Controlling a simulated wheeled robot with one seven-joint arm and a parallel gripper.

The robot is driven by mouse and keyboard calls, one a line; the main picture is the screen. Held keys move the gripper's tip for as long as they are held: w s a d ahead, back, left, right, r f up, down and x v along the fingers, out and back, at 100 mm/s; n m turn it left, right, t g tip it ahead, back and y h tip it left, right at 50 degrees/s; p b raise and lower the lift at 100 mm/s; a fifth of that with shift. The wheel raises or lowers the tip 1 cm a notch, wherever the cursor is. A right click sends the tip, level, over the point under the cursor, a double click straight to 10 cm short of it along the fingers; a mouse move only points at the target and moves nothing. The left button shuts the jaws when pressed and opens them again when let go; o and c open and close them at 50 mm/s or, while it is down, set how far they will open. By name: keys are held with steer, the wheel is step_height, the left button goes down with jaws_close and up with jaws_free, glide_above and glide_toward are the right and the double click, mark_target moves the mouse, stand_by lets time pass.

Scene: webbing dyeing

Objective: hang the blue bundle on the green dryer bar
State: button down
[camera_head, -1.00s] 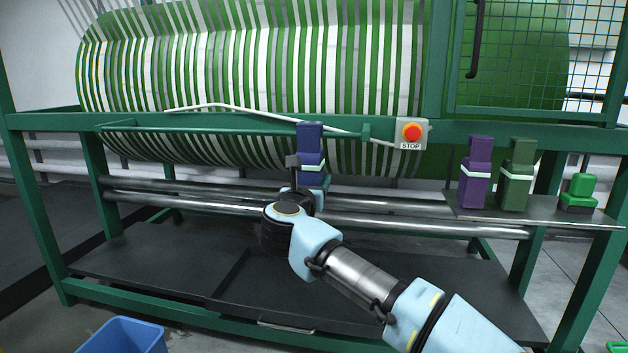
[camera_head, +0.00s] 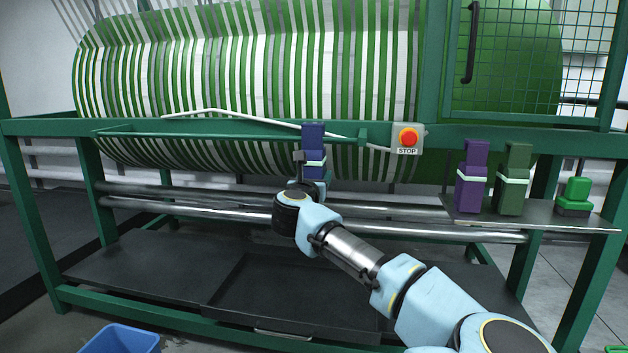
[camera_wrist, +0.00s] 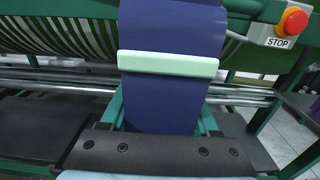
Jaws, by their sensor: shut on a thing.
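The blue bundle (camera_head: 313,165) is an upright dark blue block of webbing with a pale band. It also fills the middle of the wrist view (camera_wrist: 165,105). My gripper (camera_head: 300,158) is shut on it; the fingertips are mostly hidden. The gripper's dark body shows along the bottom of the wrist view. The green dryer bar (camera_head: 220,133) runs across the front of the striped drum. The bundle's upper part overlaps the bar near its right end, in front of it in the head view. I cannot tell whether they touch.
A red stop button (camera_head: 408,138) sits just right of the bar's end. A purple bundle (camera_head: 472,185), a dark green bundle (camera_head: 514,185) and a small green object (camera_head: 574,195) stand on the right shelf (camera_head: 545,217). Metal rails (camera_head: 420,225) run below. A blue bin (camera_head: 120,339) is lower left.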

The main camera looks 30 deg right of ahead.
steer(key=w+d+f+b, duration=0.2)
steer(key=w+d, duration=0.2)
steer(key=shift+w+f, duration=0.25)
steer(key=shift+f, duration=0.15)
stand_by(0.5)
steer(key=shift+d, duration=0.1)
steer(key=shift+c, duration=0.2)
jaws_free()
